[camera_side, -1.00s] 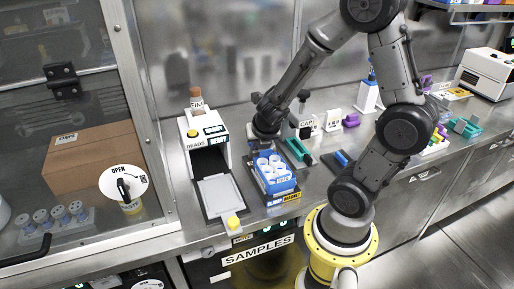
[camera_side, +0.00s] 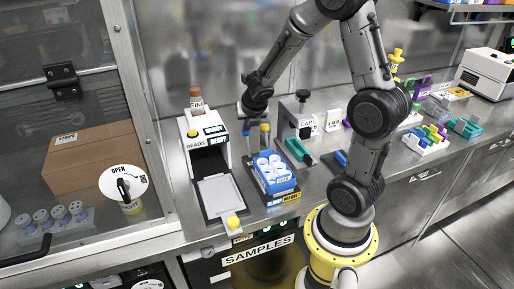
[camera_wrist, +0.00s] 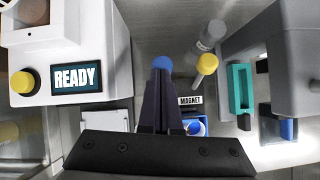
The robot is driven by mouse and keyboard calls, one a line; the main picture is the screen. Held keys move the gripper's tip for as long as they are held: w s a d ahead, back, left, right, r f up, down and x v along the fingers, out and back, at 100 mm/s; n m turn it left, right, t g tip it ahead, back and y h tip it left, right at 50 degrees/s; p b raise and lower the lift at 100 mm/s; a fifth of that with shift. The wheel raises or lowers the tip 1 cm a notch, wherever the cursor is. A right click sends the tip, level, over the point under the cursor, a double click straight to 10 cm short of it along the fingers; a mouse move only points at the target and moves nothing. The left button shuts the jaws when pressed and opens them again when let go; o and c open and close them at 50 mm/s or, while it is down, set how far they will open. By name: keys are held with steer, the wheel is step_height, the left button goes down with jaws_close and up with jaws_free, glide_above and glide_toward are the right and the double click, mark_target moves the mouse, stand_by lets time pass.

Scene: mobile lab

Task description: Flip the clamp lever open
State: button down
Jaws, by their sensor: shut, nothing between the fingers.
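The clamp unit is a blue rack (camera_side: 281,186) of white-capped tubes, with blue CLAMP and yellow MAGNET labels on its front. Two levers stand roughly upright at its back. One, the likely clamp lever, has a blue knob (camera_side: 247,133); the other has a yellow knob (camera_side: 265,128). My gripper (camera_side: 256,112) is above and behind the rack, close over the levers. In the wrist view my fingers (camera_wrist: 162,75) are shut and empty. The blue knob (camera_wrist: 162,63) shows right at their tips; contact cannot be told. The yellow knob (camera_wrist: 207,63) is to their right.
A white bead machine (camera_side: 207,145) with its flap lowered stands close left; its screen (camera_wrist: 76,78) reads READY. A grey capping unit (camera_side: 293,118) and a teal piece (camera_side: 299,150) stand close right. Bare steel counter lies in front of the rack.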

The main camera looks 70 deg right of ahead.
steer(key=shift+w+d, duration=0.55)
steer(key=shift+d+f, duration=0.1)
step_height(320, 180, up, 12)
steer(key=a, duration=0.2)
steer(key=shift+s+f, duration=0.15)
steer(key=shift+f, duration=0.05)
stand_by(0.8)
